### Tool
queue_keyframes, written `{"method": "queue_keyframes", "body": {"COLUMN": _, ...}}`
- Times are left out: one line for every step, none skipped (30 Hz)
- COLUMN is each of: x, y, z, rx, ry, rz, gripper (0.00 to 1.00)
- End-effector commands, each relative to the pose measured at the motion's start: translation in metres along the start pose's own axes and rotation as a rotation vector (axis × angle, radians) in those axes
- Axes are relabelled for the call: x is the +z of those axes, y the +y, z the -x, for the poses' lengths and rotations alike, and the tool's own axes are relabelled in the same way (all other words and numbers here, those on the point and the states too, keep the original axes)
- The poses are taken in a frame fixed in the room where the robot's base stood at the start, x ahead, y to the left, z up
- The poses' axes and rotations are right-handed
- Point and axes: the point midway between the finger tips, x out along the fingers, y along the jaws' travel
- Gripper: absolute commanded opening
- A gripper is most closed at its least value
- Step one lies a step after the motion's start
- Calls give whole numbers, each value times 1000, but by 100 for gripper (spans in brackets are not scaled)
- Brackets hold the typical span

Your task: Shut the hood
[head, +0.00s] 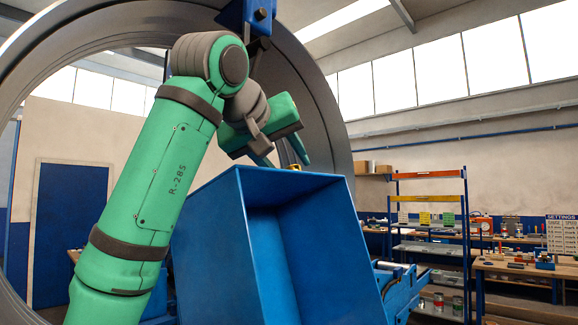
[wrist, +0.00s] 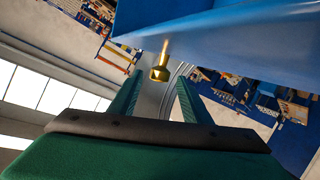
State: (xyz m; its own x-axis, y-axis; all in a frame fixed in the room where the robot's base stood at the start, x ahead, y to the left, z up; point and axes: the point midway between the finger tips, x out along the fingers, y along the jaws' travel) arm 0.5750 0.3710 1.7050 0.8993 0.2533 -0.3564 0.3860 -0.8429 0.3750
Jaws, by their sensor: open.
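The hood (head: 212,245) is a blue box-like shell, tilted up in the middle of the head view. Its hollow inside faces me. In the wrist view one blue face of the hood (wrist: 230,35) fills the top right. My green gripper (head: 284,158) is just above and behind the hood's top edge, with its fingers pointing down. In the wrist view my gripper (wrist: 160,86) is open and nothing is held. A small brass piece (wrist: 160,72) shows beyond and between the fingertips, close to the hood's edge. Whether the fingers touch the hood cannot be told.
A large grey ring (head: 318,85) stands around and behind my arm. A blue bracket (head: 247,18) hangs at the ring's top. Blue machine parts (head: 402,290) sit right of the hood. An orange-and-blue shelf rack (head: 428,175) and workbenches (head: 520,266) stand farther right.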

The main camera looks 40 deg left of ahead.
Motion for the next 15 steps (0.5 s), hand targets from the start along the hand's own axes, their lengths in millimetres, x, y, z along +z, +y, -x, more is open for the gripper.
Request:
{"method": "queue_keyframes", "body": {"x": 0, "y": 0, "z": -6, "rx": 0, "ry": -1, "rz": 1, "gripper": 44}}
{"method": "queue_keyframes", "body": {"x": 0, "y": 0, "z": -8, "rx": -1, "ry": -1, "rz": 0, "gripper": 44}}
{"method": "queue_keyframes", "body": {"x": 0, "y": 0, "z": -11, "rx": -1, "ry": -1, "rz": 0, "gripper": 44}}
{"method": "queue_keyframes", "body": {"x": 0, "y": 0, "z": -13, "rx": 0, "ry": 0, "rz": 0, "gripper": 44}}
{"method": "queue_keyframes", "body": {"x": 0, "y": 0, "z": -15, "rx": 0, "ry": 1, "rz": 0, "gripper": 44}}
{"method": "queue_keyframes", "body": {"x": 0, "y": 0, "z": -16, "rx": 1, "ry": 1, "rz": 0, "gripper": 44}}
{"method": "queue_keyframes", "body": {"x": 0, "y": 0, "z": -17, "rx": 1, "ry": 1, "rz": 0, "gripper": 44}}
{"method": "queue_keyframes", "body": {"x": 0, "y": 0, "z": -17, "rx": 1, "ry": 1, "rz": -1, "gripper": 44}}
{"method": "queue_keyframes", "body": {"x": 0, "y": 0, "z": -18, "rx": 1, "ry": 1, "rz": -1, "gripper": 44}}
{"method": "queue_keyframes", "body": {"x": 0, "y": 0, "z": -18, "rx": 1, "ry": 1, "rz": -1, "gripper": 44}}
{"method": "queue_keyframes", "body": {"x": 0, "y": 0, "z": -18, "rx": 0, "ry": 1, "rz": -1, "gripper": 44}}
{"method": "queue_keyframes", "body": {"x": 0, "y": 0, "z": -18, "rx": 0, "ry": 1, "rz": -1, "gripper": 44}}
{"method": "queue_keyframes", "body": {"x": 0, "y": 0, "z": -18, "rx": 0, "ry": 1, "rz": -1, "gripper": 44}}
{"method": "queue_keyframes", "body": {"x": 0, "y": 0, "z": -18, "rx": 0, "ry": 1, "rz": -1, "gripper": 44}}
{"method": "queue_keyframes", "body": {"x": 0, "y": 0, "z": -18, "rx": 0, "ry": 1, "rz": -1, "gripper": 44}}
